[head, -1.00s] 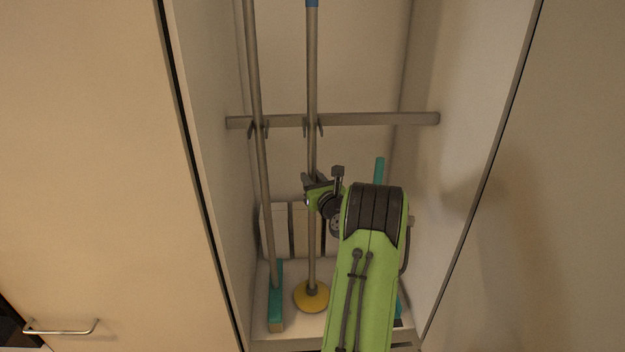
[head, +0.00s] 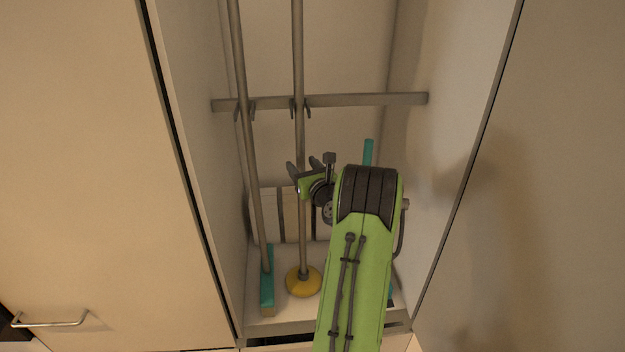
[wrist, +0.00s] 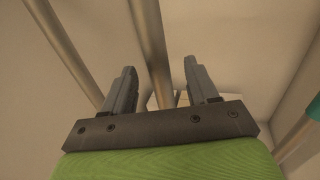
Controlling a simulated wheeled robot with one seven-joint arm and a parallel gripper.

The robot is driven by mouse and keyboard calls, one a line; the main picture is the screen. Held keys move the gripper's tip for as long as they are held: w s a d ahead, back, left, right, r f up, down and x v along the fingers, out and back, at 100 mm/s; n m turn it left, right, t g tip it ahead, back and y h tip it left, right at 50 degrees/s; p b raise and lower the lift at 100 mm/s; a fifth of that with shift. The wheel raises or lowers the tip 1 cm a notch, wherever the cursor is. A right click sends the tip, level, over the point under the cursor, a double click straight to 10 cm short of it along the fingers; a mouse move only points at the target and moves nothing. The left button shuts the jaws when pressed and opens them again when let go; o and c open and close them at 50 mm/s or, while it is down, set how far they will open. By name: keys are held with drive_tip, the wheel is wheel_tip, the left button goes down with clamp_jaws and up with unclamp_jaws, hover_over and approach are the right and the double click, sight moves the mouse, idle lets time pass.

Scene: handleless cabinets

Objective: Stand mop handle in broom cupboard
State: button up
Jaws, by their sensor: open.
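The mop handle (head: 298,60) stands nearly upright in the open cupboard. Its yellow round foot (head: 304,281) is on the cupboard floor, and its shaft passes at a forked clip on the rail. In the wrist view the grey shaft (wrist: 150,45) runs down toward the space between my fingers. My gripper (head: 304,168) is open beside the shaft, below the rail; it also shows in the wrist view (wrist: 160,82). Whether the fingers touch the shaft, I cannot tell.
A rail (head: 350,100) with clips crosses the cupboard. A broom (head: 249,150) with a teal head (head: 267,278) leans at the left. A teal item (head: 368,152) stands at the right, partly behind my arm. Side walls bound the space closely; a handled door (head: 80,180) is at left.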

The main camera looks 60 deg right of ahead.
drive_tip(key=b+v, duration=0.5)
drive_tip(key=v, duration=0.9)
drive_tip(key=shift+s+f, duration=0.1)
drive_tip(key=shift+f, duration=0.05)
